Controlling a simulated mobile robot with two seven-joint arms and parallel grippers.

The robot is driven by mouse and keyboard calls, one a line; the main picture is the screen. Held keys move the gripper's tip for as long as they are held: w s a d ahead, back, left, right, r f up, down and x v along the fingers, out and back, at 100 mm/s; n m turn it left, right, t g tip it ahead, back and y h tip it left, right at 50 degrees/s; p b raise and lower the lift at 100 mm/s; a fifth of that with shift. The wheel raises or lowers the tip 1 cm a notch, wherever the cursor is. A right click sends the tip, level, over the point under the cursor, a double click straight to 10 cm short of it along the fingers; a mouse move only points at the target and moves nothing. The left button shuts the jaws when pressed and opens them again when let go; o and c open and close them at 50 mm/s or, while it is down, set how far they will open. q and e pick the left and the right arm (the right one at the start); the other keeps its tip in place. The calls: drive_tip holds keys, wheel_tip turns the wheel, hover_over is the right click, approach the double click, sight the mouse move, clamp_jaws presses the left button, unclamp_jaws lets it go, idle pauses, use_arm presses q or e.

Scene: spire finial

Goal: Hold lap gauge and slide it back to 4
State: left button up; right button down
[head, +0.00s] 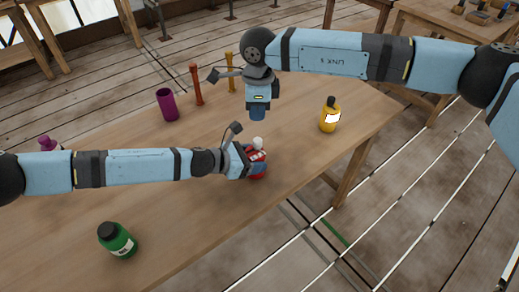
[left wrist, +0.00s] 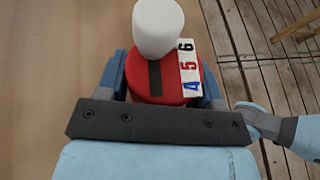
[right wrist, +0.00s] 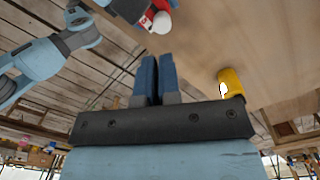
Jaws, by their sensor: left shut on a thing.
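The white knob (left wrist: 158,27) is at the far side. My left gripper (left wrist: 165,85) is shut on the gauge, a blue finger on each side. My right gripper (head: 258,116) is shut and empty above the table; its blue fingers (right wrist: 157,80) lie close together in the right wrist view.
A yellow bottle (head: 329,117) stands right of the gauge. A green bottle (head: 117,240) stands at front left. The wooden table (head: 200,215) is bare between them.

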drive_tip(key=shift+w+d+f+n+g+y, duration=0.1)
drive_tip(key=shift+d+n+g+y, duration=0.15)
drive_tip(key=shift+y, duration=0.2)
drive_tip(key=shift+w+d+n+g+y, duration=0.1)
drive_tip(key=shift+n+g+y, duration=0.05)
drive_tip(key=shift+g+y, duration=0.25)
drive_tip(key=w+d+f+n+g+y, duration=0.1)
drive_tip(key=w+d+y, duration=0.1)
drive_tip(key=d+y, duration=0.35)
drive_tip(key=w+d+f+n+y, duration=0.2)
drive_tip(key=d, duration=0.6)
approach(258, 144)
wheel_tip(258, 144, down, 5)
drive_tip(key=a, duration=0.3)
drive_tip(key=shift+w+a+f, duration=0.2)
drive_tip(key=shift+w+a, duration=0.05)
drive_tip(key=shift+a, duration=0.1)
